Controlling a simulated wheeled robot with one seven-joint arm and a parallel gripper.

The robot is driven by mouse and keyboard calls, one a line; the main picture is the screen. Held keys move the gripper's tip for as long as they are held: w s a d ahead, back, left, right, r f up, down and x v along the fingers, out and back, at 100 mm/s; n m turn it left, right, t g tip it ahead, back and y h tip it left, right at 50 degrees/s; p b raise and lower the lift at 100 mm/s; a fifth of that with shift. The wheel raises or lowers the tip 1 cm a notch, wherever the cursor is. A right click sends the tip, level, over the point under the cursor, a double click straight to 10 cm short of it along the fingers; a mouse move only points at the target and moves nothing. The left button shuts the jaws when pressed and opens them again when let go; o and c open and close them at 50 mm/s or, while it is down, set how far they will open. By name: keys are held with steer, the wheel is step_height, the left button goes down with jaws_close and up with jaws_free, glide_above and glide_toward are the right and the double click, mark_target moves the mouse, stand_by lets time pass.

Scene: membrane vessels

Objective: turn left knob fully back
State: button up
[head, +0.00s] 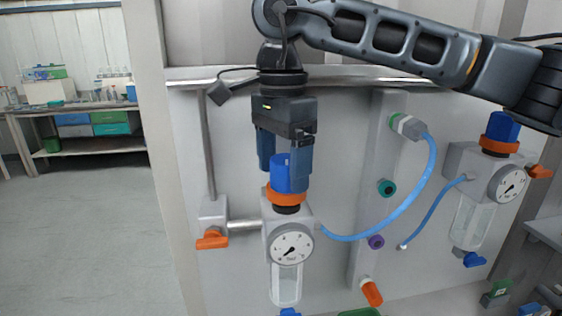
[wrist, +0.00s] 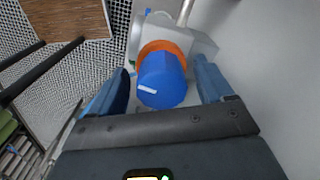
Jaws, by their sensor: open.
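The left knob (head: 281,174) is blue and sits above an orange ring (head: 286,196) on top of the left regulator, over a round gauge (head: 291,245). My gripper (head: 285,165) points down over the knob, with a blue finger on either side of it. In the wrist view the blue knob (wrist: 162,80) stands between the two fingertips of my gripper (wrist: 163,85), with gaps on both sides. A white mark shows on the knob's top. The gripper is open and the fingers look apart from the knob.
A second regulator with a blue knob (head: 503,127) and gauge (head: 507,184) stands at the right. A blue hose (head: 421,190) curves across the panel. An orange lever (head: 212,239) is left of the left regulator. A metal rail (head: 215,80) runs along the panel top.

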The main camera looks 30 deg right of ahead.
steer(key=shift+f, duration=0.3)
steer(key=c, duration=1)
steer(key=shift+d+f+n+b, duration=0.1)
steer(key=shift+f+n+b, duration=0.3)
steer(key=shift+b, duration=0.7)
steer(key=shift+r+n+b, duration=0.35)
steer(key=shift+n+b, duration=0.2)
steer(key=shift+n, duration=0.15)
steer(key=shift+r, duration=0.1)
steer(key=o, duration=1)
steer(key=shift+s, duration=0.1)
